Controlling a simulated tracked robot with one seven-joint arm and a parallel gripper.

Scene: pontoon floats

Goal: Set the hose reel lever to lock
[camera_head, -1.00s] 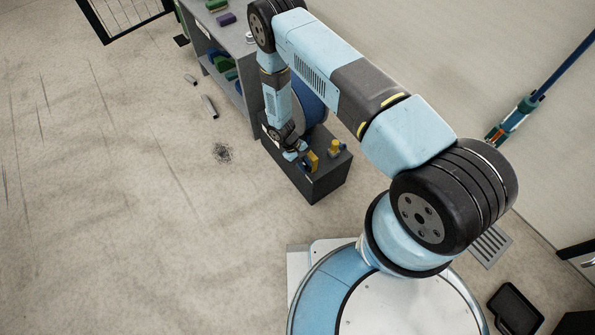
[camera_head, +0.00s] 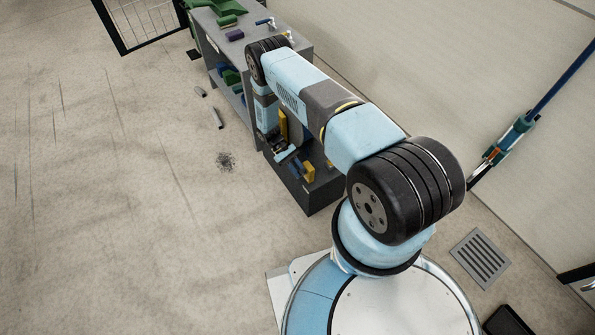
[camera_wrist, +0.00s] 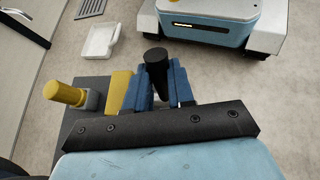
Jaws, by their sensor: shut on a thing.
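In the wrist view my gripper (camera_wrist: 158,88) has its two blue fingers closed around a dark lever handle (camera_wrist: 155,57), whose round black end sticks out beyond them. A yellow block (camera_wrist: 118,88) is close beside the left finger. In the head view my gripper (camera_head: 286,156) is low at the dark grey box (camera_head: 313,197) that bears the reel's parts, with a yellow piece (camera_head: 308,172) to its right. My arm hides most of the reel and the lever there. I cannot read any lock marking.
A yellow knob (camera_wrist: 64,93) stands left of the fingers. A grey shelf (camera_head: 230,48) with coloured items is behind the box. Two small grey cylinders (camera_head: 217,118) lie on the floor to the left. A drain grate (camera_head: 481,257) is at right. The left floor is mostly open.

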